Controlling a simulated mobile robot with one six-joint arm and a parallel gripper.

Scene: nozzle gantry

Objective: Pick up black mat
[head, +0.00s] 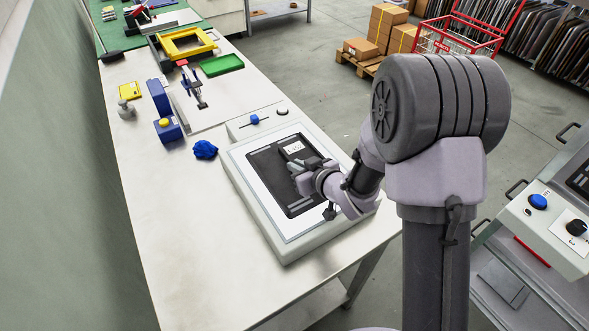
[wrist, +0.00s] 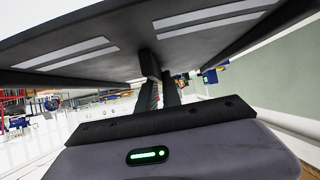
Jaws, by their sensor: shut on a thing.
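The black mat (head: 270,173) is a dark rectangular panel with lighter grey strips and a white label, seen over a white-topped, box-like unit (head: 241,184) on the bench in the head view. My gripper (head: 297,170) is at the right-hand part of the mat and partly covers it. In the wrist view, the mat (wrist: 215,45) fills the upper part, with pale strips on its face. My gripper (wrist: 158,72) is shut on a narrow dark part in the middle of it. The fingertips are partly hidden, and the gap between mat and unit is hard to judge.
A crumpled blue cloth (head: 205,149) lies left of the unit. The bench front-left is clear. A control cart (head: 545,205) stands at right.

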